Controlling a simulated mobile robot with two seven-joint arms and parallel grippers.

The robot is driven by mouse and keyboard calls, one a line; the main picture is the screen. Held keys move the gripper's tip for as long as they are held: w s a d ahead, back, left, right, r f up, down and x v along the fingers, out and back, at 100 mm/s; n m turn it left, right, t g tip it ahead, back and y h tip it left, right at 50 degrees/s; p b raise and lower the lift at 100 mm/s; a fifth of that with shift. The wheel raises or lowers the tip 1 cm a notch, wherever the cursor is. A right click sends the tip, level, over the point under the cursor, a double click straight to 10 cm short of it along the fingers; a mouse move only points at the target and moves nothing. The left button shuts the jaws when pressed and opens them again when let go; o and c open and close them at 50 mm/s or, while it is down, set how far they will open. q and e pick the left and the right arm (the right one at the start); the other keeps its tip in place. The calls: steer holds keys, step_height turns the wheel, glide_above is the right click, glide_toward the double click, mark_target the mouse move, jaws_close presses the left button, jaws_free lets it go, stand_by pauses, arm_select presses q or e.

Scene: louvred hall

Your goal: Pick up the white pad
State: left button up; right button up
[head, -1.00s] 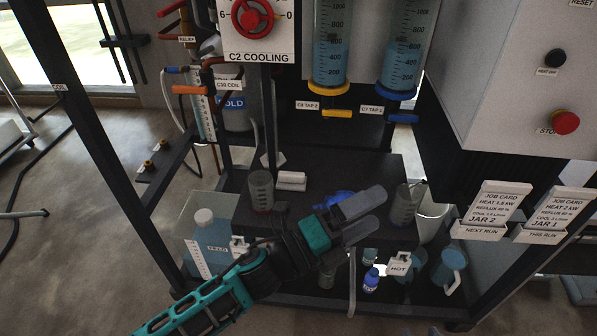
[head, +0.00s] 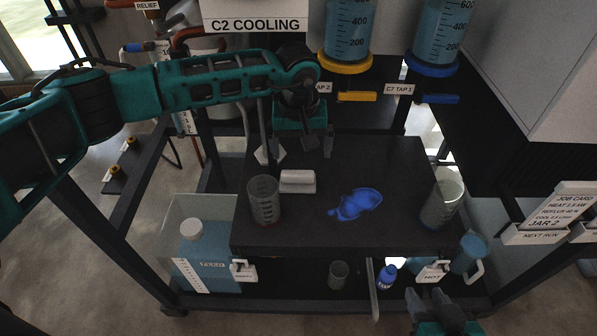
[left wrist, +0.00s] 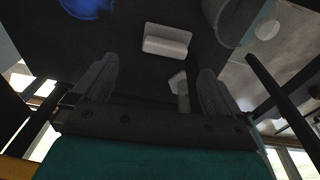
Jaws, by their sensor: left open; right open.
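The white pad (head: 298,181) is a small pale block lying on the black bench top, just right of a clear beaker. It also shows in the left wrist view (left wrist: 166,41), beyond the fingertips. My left gripper (head: 302,146) is open, with its fingers pointing down behind the pad, apart from it. In the left wrist view the space between its fingers (left wrist: 157,78) is empty of the pad. My right gripper (head: 441,300) is open at the bottom right, in front of the bench and far from the pad.
A clear beaker (head: 264,201) stands close left of the pad. A white card-like piece (head: 268,155) is behind. Blue-filled cylinders (head: 347,32) hang above the back.

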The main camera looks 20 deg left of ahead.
arm_select(q)
steer(key=a, duration=0.1)
steer(key=b, duration=0.4)
glide_above(298, 172)
steer(key=s, duration=0.1)
steer(key=shift+y, duration=0.3)
step_height(298, 172, down, 5)
steer(key=shift+d+f, duration=0.1)
steer(key=f+b, duration=0.1)
steer(key=f, duration=0.1)
steer(key=f+b, duration=0.2)
steer(key=w+f+b, duration=0.1)
steer(key=f, duration=0.1)
steer(key=shift+f+b, duration=0.15)
steer(key=shift+b, duration=0.2)
steer(key=shift+c, duration=0.4)
steer(key=c, duration=0.7)
steer(key=shift+r, duration=0.2)
